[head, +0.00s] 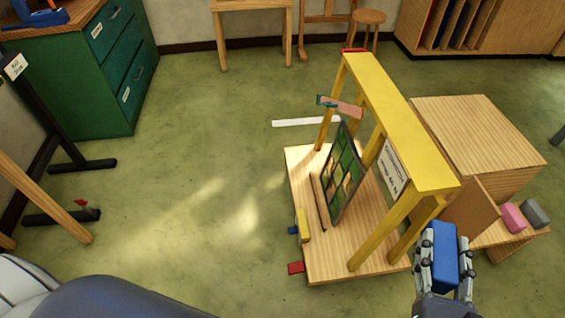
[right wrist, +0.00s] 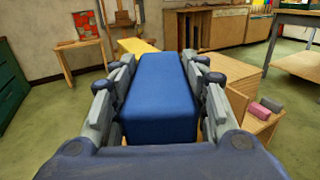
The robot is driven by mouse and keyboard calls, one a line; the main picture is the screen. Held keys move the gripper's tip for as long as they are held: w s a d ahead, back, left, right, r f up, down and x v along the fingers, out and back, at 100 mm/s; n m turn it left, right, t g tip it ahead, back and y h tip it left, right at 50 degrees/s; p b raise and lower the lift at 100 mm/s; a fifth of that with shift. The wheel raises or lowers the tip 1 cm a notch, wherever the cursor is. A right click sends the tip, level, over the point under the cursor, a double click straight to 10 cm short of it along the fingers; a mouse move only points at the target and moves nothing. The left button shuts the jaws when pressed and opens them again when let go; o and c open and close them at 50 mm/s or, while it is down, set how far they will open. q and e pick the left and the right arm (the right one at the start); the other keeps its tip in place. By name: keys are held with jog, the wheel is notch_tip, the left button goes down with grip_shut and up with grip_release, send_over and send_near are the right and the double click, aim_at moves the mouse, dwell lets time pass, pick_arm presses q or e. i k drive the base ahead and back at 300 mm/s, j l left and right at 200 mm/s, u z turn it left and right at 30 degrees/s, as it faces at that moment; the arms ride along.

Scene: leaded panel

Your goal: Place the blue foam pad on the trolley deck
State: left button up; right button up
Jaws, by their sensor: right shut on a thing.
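The blue foam pad (head: 444,255) is a rounded blue block held between the fingers of my right gripper (head: 444,262), at the lower right of the head view. In the right wrist view the pad (right wrist: 160,95) fills the middle, with a finger against each side. The trolley deck (head: 310,235) is a light wooden board on the floor under a yellow frame (head: 400,115). My right gripper is to the right of the deck's near right corner. My left gripper is not in view.
A wooden box unit (head: 480,135) stands right of the trolley, with a pink block (head: 513,218) and a grey block (head: 536,213) on its low shelf. A green cabinet (head: 95,75) is at the back left. The floor left of the trolley is open.

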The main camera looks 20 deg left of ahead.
aim_at(294, 164)
jog(key=i+j+z, duration=0.1)
jog(key=j, duration=0.5)
jog(key=i+j, duration=0.15)
jog(key=j, duration=0.5)
jog(key=i+j+z, duration=0.15)
jog(key=j, duration=0.5)
jog(key=j+z, duration=0.1)
jog(key=j, duration=0.5)
jog(key=i, duration=0.05)
